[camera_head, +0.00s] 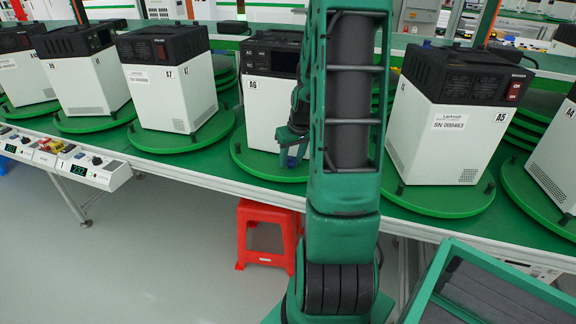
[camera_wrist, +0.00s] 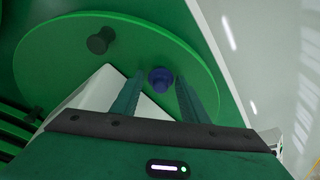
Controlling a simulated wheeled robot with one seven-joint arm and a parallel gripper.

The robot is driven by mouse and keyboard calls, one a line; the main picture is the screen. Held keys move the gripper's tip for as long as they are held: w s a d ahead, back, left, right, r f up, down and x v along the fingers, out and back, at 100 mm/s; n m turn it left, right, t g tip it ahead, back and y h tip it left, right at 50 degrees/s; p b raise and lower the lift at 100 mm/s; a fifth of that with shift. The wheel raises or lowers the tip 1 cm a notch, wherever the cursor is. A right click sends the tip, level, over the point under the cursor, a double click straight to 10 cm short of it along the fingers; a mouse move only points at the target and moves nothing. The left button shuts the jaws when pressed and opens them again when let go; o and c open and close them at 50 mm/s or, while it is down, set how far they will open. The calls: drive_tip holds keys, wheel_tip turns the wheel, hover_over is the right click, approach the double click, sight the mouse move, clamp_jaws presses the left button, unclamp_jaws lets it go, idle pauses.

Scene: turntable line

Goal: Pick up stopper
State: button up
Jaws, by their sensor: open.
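A blue-purple stopper (camera_wrist: 161,80) stands near the edge of a round green turntable plate (camera_wrist: 190,50) in the wrist view. A black stopper (camera_wrist: 101,40) stands on the same plate, up and to the left. My gripper (camera_wrist: 160,77) is open, with one finger on each side of the blue-purple stopper in the picture; I cannot tell whether either touches it. In the head view my gripper (camera_head: 290,150) hangs in front of the white device A6 (camera_head: 262,120), over the front of its plate (camera_head: 250,165). My arm hides part of that device.
More white devices with black tops, such as A7 (camera_head: 170,85) and A5 (camera_head: 440,130), stand on green plates along the line. A white corner of a device (camera_wrist: 100,90) is close to the left finger. A red stool (camera_head: 268,235) stands below. A green-framed crate (camera_head: 440,255) is at lower right.

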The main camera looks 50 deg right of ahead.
sight(291, 157)
drive_tip(key=c, duration=0.8)
drive_tip(key=shift+r, duration=0.1)
drive_tip(key=shift+r, duration=0.55)
wheel_tip(291, 157, up, 3)
drive_tip(key=shift+w+f, duration=0.1)
drive_tip(key=shift+f, duration=0.1)
drive_tip(key=s+a+r, duration=0.1)
drive_tip(key=a+r, duration=0.1)
drive_tip(key=a, duration=0.1)
drive_tip(key=s+a+r, duration=0.2)
drive_tip(key=a, duration=0.2)
drive_tip(key=s+a+r, duration=0.2)
drive_tip(key=a+r, duration=0.1)
drive_tip(key=shift+a, duration=0.35)
